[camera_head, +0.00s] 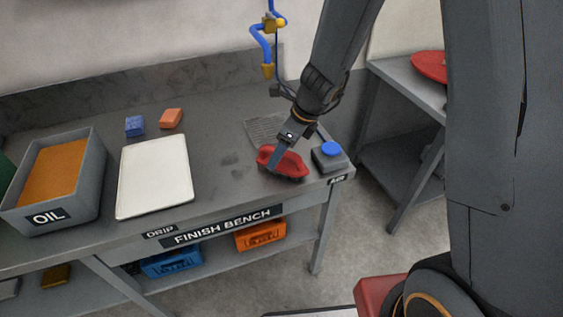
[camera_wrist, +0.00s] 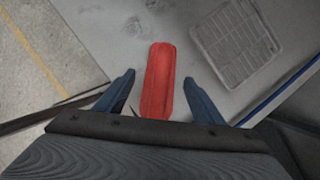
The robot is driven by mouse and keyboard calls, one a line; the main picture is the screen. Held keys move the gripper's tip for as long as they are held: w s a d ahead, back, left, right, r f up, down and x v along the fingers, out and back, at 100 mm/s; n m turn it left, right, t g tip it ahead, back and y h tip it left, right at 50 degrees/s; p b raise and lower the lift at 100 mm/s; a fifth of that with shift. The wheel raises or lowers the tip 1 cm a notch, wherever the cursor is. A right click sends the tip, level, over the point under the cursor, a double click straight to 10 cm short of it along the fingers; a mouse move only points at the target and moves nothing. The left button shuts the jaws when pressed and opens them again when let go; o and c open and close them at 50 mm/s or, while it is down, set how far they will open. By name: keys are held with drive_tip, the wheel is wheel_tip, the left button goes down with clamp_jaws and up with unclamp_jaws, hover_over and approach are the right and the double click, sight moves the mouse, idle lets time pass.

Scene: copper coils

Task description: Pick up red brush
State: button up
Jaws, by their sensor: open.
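The red brush (camera_head: 284,161) lies on the finish bench near its right front corner, beside a black box with a blue button. In the wrist view the red brush (camera_wrist: 158,82) shows as a long red block, its near end close to my gripper's body. My gripper (camera_head: 276,163) reaches down to the brush from above in the head view. In the wrist view my gripper (camera_wrist: 160,95) is open, with one blue finger on each side of the brush and visible gaps between. The brush's bristles are mostly hidden underneath.
The black box with a blue button (camera_head: 330,152) stands close to the right of the brush. A grey grid mat (camera_head: 262,128) lies behind it. A white tray (camera_head: 153,178), an oil bin (camera_head: 92,165), a blue block (camera_head: 134,126) and an orange block (camera_head: 171,118) are farther left.

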sight(283, 161)
drive_tip(key=shift+x, duration=2.35)
drive_tip(key=shift+w+a, duration=0.1)
drive_tip(key=shift+r, duration=0.1)
drive_tip(key=c, duration=1.2)
